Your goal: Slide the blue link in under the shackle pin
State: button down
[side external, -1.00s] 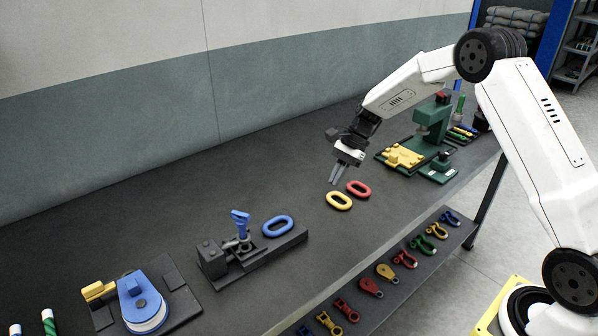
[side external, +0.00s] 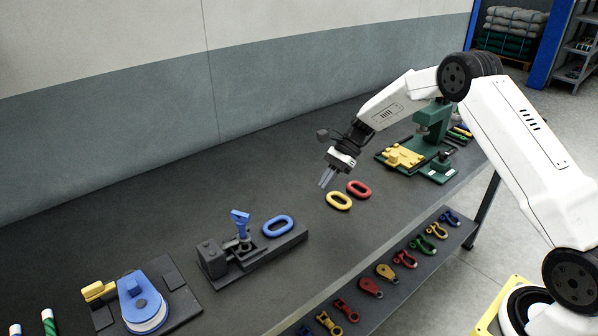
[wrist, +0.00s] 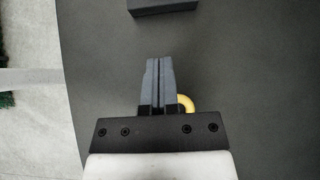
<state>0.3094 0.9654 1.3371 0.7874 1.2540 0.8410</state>
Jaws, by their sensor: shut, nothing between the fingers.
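The blue link (side external: 278,226) lies flat on the right part of the dark shackle fixture (side external: 262,248). The shackle with its blue-handled pin (side external: 240,222) stands upright in that fixture, just left of the link. A small gap seems to lie between them. My gripper (side external: 324,186) is shut and empty, above the bench to the right of the fixture, apart from the link. In the wrist view my gripper (wrist: 159,62) shows its fingers together, with an end of the fixture (wrist: 162,5) at the top edge. The blue link and pin are out of the wrist view.
A yellow link (side external: 339,201) and a red link (side external: 359,189) lie on the bench just beside my gripper. A green press (side external: 434,125) stands behind to the right. A blue round device (side external: 142,305) sits at the left. The bench between gripper and fixture is clear.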

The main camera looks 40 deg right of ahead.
aim_at(269, 231)
jog(key=x, duration=0.6)
jog(key=shift+a+f, duration=0.3)
jog(key=a, duration=0.3)
jog(key=shift+f, duration=0.1)
jog(key=shift+a, duration=0.6)
jog(key=a, duration=0.8)
jog(key=shift+s+a, duration=0.1)
jog(key=shift+a, duration=0.3)
jog(key=shift+f, duration=0.1)
jog(key=shift+d, duration=0.15)
